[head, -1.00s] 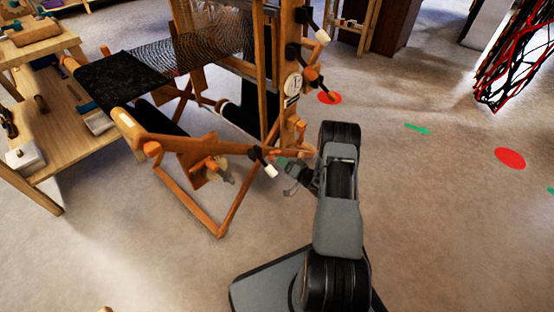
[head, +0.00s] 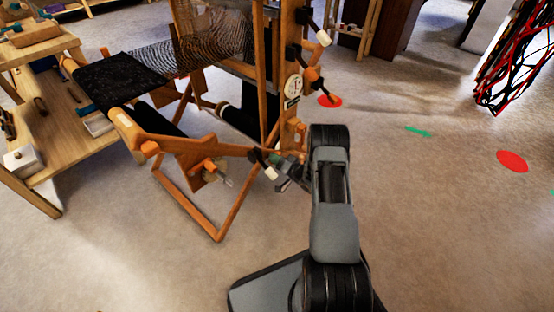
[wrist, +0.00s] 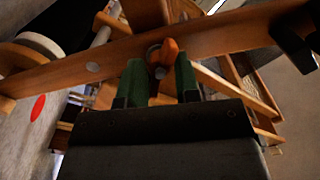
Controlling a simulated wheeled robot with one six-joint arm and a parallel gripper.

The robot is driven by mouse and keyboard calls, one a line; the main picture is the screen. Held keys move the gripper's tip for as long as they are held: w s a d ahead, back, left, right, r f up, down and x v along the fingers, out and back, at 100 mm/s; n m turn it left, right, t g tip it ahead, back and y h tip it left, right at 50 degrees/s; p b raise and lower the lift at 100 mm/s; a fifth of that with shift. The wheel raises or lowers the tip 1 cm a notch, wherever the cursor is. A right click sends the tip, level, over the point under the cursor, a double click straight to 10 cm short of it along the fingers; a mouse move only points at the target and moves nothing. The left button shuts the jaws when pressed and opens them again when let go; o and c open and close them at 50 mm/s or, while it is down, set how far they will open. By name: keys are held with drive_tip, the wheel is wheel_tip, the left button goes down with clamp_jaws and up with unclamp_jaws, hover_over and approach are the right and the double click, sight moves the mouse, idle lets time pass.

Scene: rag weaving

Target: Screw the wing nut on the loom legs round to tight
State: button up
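The loom (head: 215,210) stands left of my arm on its wooden legs. In the wrist view, a wooden bar of the loom (wrist: 220,38) crosses the picture at a tilt. A small orange wing nut (wrist: 169,48) sits on the bar near the middle. My gripper (wrist: 160,70) is open, its two green fingers apart below the nut in the picture. The nut shows between and just beyond the fingertips; I cannot tell whether they touch it. In the head view my gripper (head: 285,170) is close to the loom's front post, and this nut cannot be made out.
A handle with a white grip (head: 268,170) juts from the loom close to my gripper. A wooden workbench (head: 60,150) with tools stands at the left. Red discs, one of them at right (head: 512,161), mark the floor.

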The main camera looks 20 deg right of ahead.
clamp_jaws()
idle(1.0)
drive_tip(key=shift+o, duration=2.1)
unclamp_jaws()
drive_tip(key=p+v, duration=0.4)
drive_tip(key=v, duration=0.9)
drive_tip(key=shift+s, duration=0.35)
drive_tip(key=shift+d, duration=0.1)
